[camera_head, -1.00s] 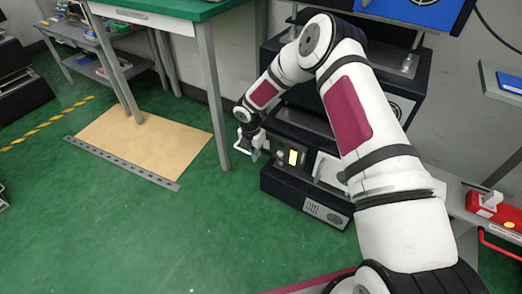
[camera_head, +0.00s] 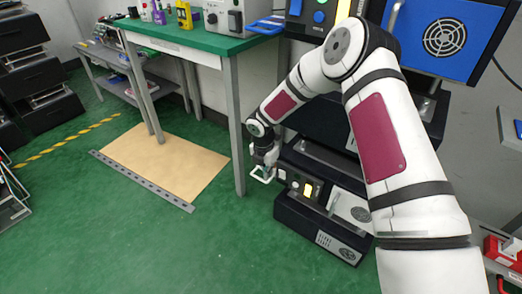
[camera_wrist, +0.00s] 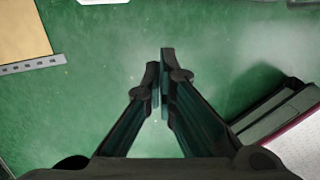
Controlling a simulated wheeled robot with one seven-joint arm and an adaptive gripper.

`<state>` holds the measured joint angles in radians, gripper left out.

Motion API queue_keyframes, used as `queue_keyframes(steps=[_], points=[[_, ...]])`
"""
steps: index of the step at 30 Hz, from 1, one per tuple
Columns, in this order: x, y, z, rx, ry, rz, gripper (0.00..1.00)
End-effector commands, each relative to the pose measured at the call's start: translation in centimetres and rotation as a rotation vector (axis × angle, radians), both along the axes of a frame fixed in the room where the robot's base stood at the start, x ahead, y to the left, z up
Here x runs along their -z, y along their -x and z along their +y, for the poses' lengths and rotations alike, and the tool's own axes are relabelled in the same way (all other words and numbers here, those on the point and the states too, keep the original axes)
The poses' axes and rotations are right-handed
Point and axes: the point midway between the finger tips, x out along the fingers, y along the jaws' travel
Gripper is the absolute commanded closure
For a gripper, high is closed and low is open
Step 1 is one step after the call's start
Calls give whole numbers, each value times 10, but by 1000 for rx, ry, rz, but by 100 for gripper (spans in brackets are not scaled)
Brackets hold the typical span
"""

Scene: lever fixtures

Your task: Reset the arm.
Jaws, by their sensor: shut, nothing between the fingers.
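My gripper (camera_head: 264,160) hangs at the end of my bent arm, to the left of a black fixture box and just right of the green table's front leg in the head view. In the wrist view my gripper (camera_wrist: 160,65) has its two dark fingers together over green floor, with nothing between them. The black fixture box (camera_head: 345,245) has a panel with a lit yellow rectangle (camera_head: 308,190). A small pale loop (camera_head: 262,175) shows beside the gripper; I cannot tell what it belongs to. My arm hides part of the fixtures behind it.
A green-topped table (camera_head: 190,38) stands at back left, carrying bottles and a grey device (camera_head: 225,17). A tan board (camera_head: 185,165) lies on the floor. A blue panel with a round grille (camera_head: 445,45) is at upper right. A red item (camera_head: 502,252) is at far right.

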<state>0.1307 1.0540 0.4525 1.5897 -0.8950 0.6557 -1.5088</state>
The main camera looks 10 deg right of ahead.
Motion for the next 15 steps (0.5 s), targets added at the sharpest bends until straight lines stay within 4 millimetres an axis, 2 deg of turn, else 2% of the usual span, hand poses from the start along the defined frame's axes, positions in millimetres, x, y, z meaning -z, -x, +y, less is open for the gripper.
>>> queue_keyframes(steps=[5,8,11,15], points=[[-4,0,-1,9,3,-2,100],[-25,2,-8,54,20,-13,100],[-62,9,-19,151,49,-29,100],[-126,29,-40,343,92,-65,100]])
